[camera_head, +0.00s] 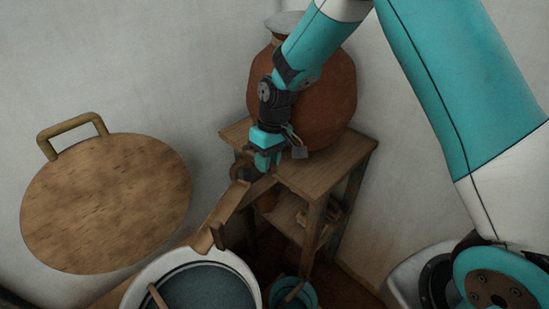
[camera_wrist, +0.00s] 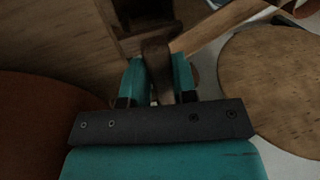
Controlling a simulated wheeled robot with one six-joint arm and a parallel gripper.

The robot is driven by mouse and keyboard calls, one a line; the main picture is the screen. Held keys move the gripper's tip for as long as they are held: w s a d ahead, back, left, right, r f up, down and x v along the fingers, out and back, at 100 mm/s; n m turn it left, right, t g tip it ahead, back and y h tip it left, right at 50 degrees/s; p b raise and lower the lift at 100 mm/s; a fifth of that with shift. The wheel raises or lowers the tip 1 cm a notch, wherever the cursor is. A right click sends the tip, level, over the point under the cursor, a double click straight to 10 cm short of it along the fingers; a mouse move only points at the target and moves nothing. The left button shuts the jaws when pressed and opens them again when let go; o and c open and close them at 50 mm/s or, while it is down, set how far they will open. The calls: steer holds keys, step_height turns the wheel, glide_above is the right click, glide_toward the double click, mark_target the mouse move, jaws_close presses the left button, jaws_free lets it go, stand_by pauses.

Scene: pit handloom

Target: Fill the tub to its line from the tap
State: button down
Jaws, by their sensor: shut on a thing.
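A large clay pot (camera_head: 335,95) stands on a wooden stand. My gripper (camera_head: 266,163) is at the front of the pot, low down, pointing downward. In the wrist view, my gripper (camera_wrist: 159,85) has its two teal fingers closed on a narrow brown bar (camera_wrist: 157,58), which looks like the tap's handle. The tap's body is mostly hidden behind my gripper. A wooden trough (camera_head: 232,203) slopes from near my gripper down to a white-rimmed tub (camera_head: 245,272). The tub's inside looks blue-grey; its line is not visible, and I cannot make out a stream.
The stand's top (camera_head: 325,172) is bare at the front right. A round wooden board with a handle (camera_head: 105,205) is at the wall on the left. A small teal bucket (camera_head: 308,294) stands right of the tub.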

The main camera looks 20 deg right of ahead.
steer(key=c, duration=0.9)
jaws_free()
steer(key=d+r, duration=0.1)
steer(key=r, duration=0.4)
steer(key=w+d+r+b, duration=0.1)
steer(key=r, duration=0.5)
steer(key=d+r+b, duration=0.1)
steer(key=r, duration=0.5)
steer(key=shift+w, duration=0.3)
steer(key=shift+s, duration=0.1)
steer(key=s+a, duration=0.1)
steer(key=s, duration=0.8)
steer(key=s+a+n+y, duration=0.1)
steer(key=s+a, duration=0.1)
steer(key=s, duration=0.7)
steer(key=s+a+r+t+y, duration=0.1)
steer(key=s+a, duration=0.1)
steer(key=s, duration=0.7)
steer(key=shift+s+n, duration=0.25)
steer(key=shift+n, duration=0.15)
